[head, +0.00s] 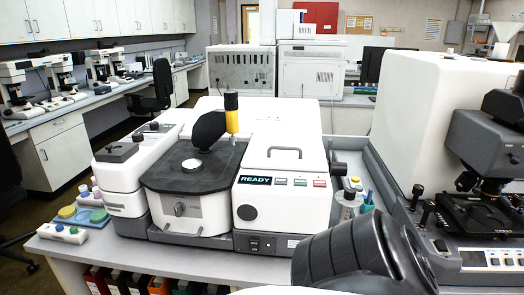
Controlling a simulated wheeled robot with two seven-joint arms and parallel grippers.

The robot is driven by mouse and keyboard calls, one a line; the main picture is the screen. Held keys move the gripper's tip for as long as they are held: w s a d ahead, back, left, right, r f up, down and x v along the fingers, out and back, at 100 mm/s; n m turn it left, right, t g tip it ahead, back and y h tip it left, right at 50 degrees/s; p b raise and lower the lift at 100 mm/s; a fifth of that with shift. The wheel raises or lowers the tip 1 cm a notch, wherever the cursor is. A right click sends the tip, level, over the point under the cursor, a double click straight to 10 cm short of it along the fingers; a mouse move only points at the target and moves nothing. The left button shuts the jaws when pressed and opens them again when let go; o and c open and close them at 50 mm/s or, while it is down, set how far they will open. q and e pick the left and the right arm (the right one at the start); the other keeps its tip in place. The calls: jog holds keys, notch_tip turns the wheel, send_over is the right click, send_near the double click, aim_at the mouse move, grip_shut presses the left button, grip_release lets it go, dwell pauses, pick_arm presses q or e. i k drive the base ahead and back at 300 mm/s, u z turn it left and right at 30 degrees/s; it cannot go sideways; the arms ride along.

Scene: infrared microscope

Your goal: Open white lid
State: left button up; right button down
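The infrared instrument stands on the table in the middle of the head view. On its right section is a white lid-like top cover (272,165) with a grey bar handle (285,150). The cover lies flat and looks closed. Below it, the white front carries a lit READY display (255,180) and several small buttons. To the left, a dark grey sample compartment top (182,178) holds a small white disc (193,166), below a black part and a yellow-black cylinder (231,112). Neither of my grippers is in view.
A grey microscope (490,150) stands at right beside a large white housing (420,115). Small bottles and a coloured tray (82,215) sit at the table's left end. A narrow front strip of table (190,262) is clear.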

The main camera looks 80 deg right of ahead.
aim_at(286, 143)
jog(key=i, duration=1)
jog(key=z, duration=2.4)
